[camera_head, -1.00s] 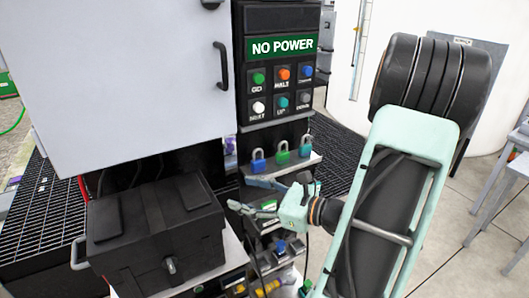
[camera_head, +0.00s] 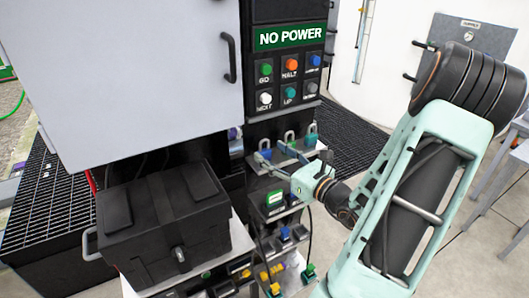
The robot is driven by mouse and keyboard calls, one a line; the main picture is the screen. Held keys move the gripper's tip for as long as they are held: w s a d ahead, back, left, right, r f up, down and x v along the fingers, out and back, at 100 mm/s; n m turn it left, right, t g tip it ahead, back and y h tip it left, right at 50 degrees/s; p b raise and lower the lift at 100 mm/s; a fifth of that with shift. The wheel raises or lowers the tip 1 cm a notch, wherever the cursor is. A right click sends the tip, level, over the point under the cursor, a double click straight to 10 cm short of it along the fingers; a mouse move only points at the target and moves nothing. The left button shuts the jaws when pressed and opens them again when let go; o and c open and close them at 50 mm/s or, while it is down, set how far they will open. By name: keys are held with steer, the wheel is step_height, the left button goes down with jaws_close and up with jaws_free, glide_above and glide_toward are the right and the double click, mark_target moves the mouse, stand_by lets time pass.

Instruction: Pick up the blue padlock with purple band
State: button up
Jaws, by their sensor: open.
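A row of three small padlocks stands on a narrow ledge under the button panel. The leftmost, a blue padlock (camera_head: 265,153), has a grey shackle; no purple band can be made out at this size. My gripper (camera_head: 269,151) is open, with its two fingers pointing left along the ledge. Its fingertips are at the blue padlock, one on each side of it in the picture. I cannot tell whether they touch it. The fingers partly cover the lower part of the padlocks.
A green padlock (camera_head: 291,144) and a teal padlock (camera_head: 311,139) stand right of the blue one, close to my fingers. The button panel (camera_head: 288,80) rises above the ledge. A black box (camera_head: 165,225) stands at left. Lower shelves hold several small coloured items.

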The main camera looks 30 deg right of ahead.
mark_target(264, 150)
steer(key=shift+w+a+f+p, duration=0.1)
steer(key=shift+w+a+p, duration=0.05)
steer(key=shift+w, duration=0.75)
steer(key=shift+w+a+f+p, duration=0.1)
steer(key=shift+w+a+p, duration=0.05)
steer(key=shift+w, duration=0.75)
steer(key=c, duration=1.3)
